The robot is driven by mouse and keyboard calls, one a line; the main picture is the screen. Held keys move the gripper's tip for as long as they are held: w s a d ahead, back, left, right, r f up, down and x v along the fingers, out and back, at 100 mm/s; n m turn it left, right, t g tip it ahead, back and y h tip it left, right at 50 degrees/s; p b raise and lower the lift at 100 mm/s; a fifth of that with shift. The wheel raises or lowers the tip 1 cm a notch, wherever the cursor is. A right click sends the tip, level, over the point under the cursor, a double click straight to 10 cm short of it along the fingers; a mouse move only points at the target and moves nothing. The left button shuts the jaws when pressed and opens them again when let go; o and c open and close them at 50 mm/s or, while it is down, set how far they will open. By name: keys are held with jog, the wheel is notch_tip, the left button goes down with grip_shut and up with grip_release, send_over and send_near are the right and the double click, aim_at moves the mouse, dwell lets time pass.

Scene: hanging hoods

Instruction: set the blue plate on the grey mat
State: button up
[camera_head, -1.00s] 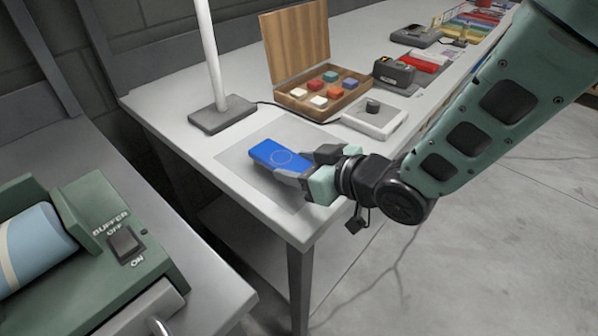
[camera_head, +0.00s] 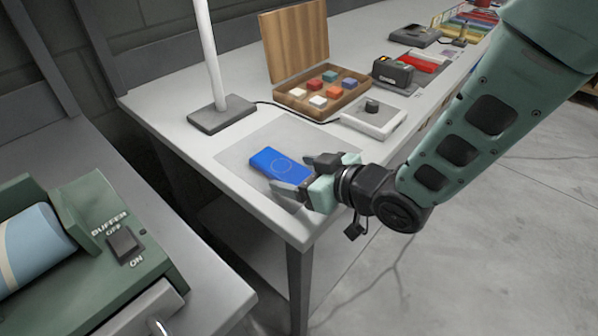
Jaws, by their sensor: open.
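The blue plate (camera_head: 278,164) is a small flat block with a faint circle on its top. It lies on the grey mat (camera_head: 238,152) near the corner of the white table. My gripper (camera_head: 299,178) is open at the plate's right end, with one finger on the near side and one on the far side. The fingers hide part of the plate's right end and of the mat. I cannot tell whether a finger touches the plate.
A lamp base (camera_head: 222,115) with a white post stands behind the mat. An open wooden box (camera_head: 318,98) of coloured blocks and a white device (camera_head: 374,117) with a dark knob stand farther back. A green buffer machine (camera_head: 95,240) is on the left bench.

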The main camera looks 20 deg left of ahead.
jog(key=s+d+r+m+h, duration=0.2)
jog(key=s+d+h, duration=0.15)
jog(key=d, duration=0.65)
jog(key=s+d+r+m+h, duration=0.15)
jog(key=d+h, duration=0.25)
jog(key=d, duration=0.5)
jog(key=s+d+r+m+g+h, duration=0.2)
jog(key=s+d+g+h, duration=0.2)
jog(key=s+d, duration=0.5)
jog(key=s+g, duration=0.1)
jog(key=s, duration=0.2)
jog(key=shift+r+b, duration=0.35)
jog(key=shift+h, duration=0.25)
